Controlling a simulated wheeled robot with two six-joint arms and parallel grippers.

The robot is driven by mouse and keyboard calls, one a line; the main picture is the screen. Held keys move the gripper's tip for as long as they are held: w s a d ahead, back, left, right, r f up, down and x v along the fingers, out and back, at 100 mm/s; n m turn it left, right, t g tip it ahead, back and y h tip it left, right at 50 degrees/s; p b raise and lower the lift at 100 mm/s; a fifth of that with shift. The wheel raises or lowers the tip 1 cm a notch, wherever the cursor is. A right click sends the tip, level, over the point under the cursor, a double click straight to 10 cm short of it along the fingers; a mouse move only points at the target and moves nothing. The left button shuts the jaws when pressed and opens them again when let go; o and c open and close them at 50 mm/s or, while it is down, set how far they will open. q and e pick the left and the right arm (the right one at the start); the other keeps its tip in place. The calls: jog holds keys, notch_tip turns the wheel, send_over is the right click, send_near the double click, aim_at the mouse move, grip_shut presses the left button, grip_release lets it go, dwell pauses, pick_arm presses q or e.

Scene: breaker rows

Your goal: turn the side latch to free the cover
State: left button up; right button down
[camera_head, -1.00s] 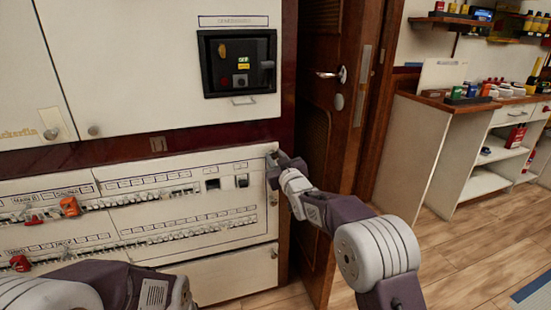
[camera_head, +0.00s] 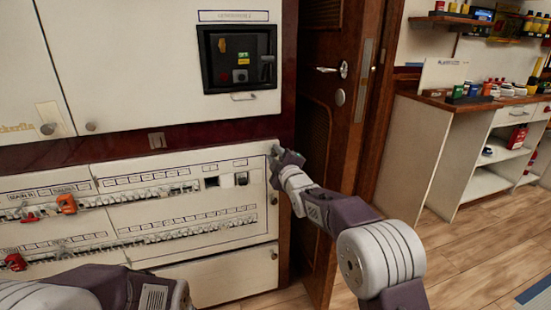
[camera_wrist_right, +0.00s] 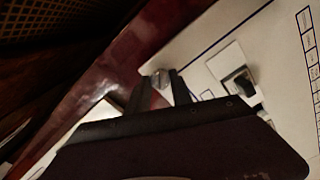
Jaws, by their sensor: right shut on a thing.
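The white breaker cover (camera_head: 130,220) fills the lower left of the head view, with two rows of breakers. The side latch (camera_head: 275,148) is a small grey piece at the cover's upper right edge, mostly hidden by my right gripper (camera_head: 281,157). In the right wrist view the latch is a rounded grey knob (camera_wrist_right: 160,78) between the two dark fingertips of my right gripper (camera_wrist_right: 160,86), which is shut on it. The latch's exact turn angle is hard to tell. My left gripper is not seen; only part of its arm shows at the bottom left.
A second round latch (camera_head: 274,198) sits lower on the cover's right edge. Red and orange pieces (camera_head: 67,204) stick out at the breakers on the left. A black-framed switch box (camera_head: 238,60) is above. A wooden door (camera_head: 335,110) with a handle stands close on the right.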

jog(key=n+b, duration=0.1)
jog(key=n, duration=0.3)
jog(key=shift+f+n+b, duration=0.15)
jog(key=shift+n+b, duration=0.15)
jog(key=shift+b, duration=0.05)
jog(key=shift+n+b, duration=0.8)
jog(key=shift+n, duration=1.1)
jog(key=c, duration=1.1)
grip_release()
jog(key=shift+c, duration=0.2)
jog(key=shift+s, duration=0.1)
jog(key=p+v, duration=0.1)
jog(key=v, duration=0.8)
